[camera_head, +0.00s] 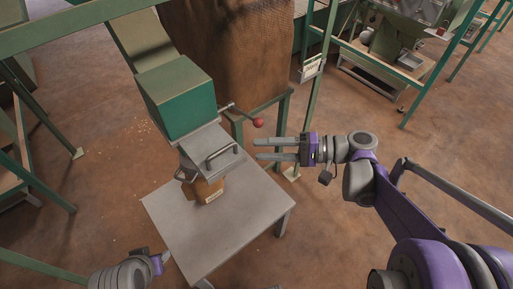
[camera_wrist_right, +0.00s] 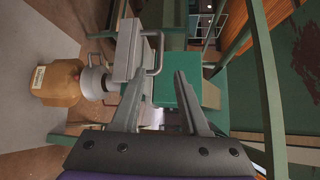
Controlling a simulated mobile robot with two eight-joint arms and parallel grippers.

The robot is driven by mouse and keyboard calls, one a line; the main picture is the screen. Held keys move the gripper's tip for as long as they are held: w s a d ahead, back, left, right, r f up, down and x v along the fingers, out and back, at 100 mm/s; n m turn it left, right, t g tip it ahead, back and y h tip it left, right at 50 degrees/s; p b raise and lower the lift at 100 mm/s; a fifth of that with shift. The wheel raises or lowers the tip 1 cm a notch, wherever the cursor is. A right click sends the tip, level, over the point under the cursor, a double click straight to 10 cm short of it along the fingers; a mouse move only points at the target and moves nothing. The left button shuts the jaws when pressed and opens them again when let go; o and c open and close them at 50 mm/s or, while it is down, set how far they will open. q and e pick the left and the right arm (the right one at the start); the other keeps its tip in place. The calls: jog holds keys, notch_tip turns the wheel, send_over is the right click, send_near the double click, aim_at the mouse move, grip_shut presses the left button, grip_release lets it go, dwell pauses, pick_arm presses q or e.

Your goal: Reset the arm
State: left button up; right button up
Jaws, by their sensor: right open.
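My right gripper (camera_head: 278,149) is in the head view, its two fingers apart and pointing left, with nothing between them. It is to the right of the green hopper (camera_head: 176,105) and just below the red-knobbed lever (camera_head: 258,122). In the right wrist view the open fingers (camera_wrist_right: 158,82) frame part of the green hopper (camera_wrist_right: 178,97) beyond them. My left gripper (camera_head: 158,262) is at the lower left of the head view, beside the table's front left; its fingers do not show clearly.
A grey table (camera_head: 220,238) holds a brown container (camera_head: 207,191) under the hopper's metal outlet, which has a handle (camera_head: 222,155). The container also shows in the right wrist view (camera_wrist_right: 57,85). Green frame posts stand around. Open floor lies right of the table.

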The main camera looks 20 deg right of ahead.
dwell(0.4)
jog(key=s+a+f+n+g+h+p, duration=0.1)
jog(key=s+a+f+g+h+p, duration=0.1)
jog(key=s+a+f+h, duration=0.3)
jog(key=s+d+f+n+t+h+p, duration=0.1)
jog(key=s+d+f+n+h+p, duration=0.1)
jog(key=s+d+f+n+h, duration=0.2)
jog(key=s+d+n+h, duration=0.1)
jog(key=s+d+h, duration=0.2)
jog(key=h, duration=0.3)
jog(key=shift+d+f, duration=0.15)
jog(key=shift+d, duration=0.4)
